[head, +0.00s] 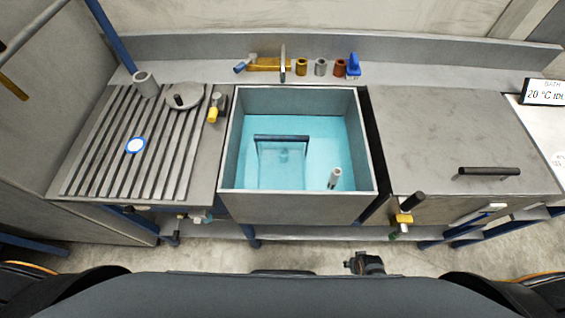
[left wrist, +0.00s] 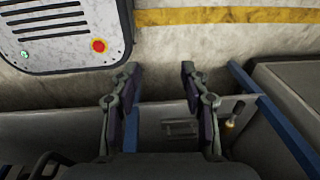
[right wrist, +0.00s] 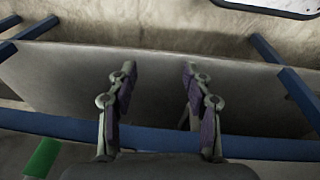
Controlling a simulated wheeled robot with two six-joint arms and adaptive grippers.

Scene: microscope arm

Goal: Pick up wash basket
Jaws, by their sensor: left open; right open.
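The wash basket (head: 283,158) sits down in the blue water of the sink basin (head: 297,208). Its dark handle bar (head: 281,138) runs across the top, and its lower part is blurred by the water. My left gripper (left wrist: 160,72) is open and empty in the left wrist view, with a wall and the metal bench front beyond it. My right gripper (right wrist: 158,72) is open and empty in the right wrist view, facing a grey panel and blue frame bars.
A ribbed drainboard (head: 115,170) with a grey cup (head: 146,84) and a round lid (head: 183,97) lies left of the basin. A flat metal cover (head: 440,135) with a black handle lies right. A pale cylinder (head: 334,178) stands in the basin. Taps and small coloured parts line the back.

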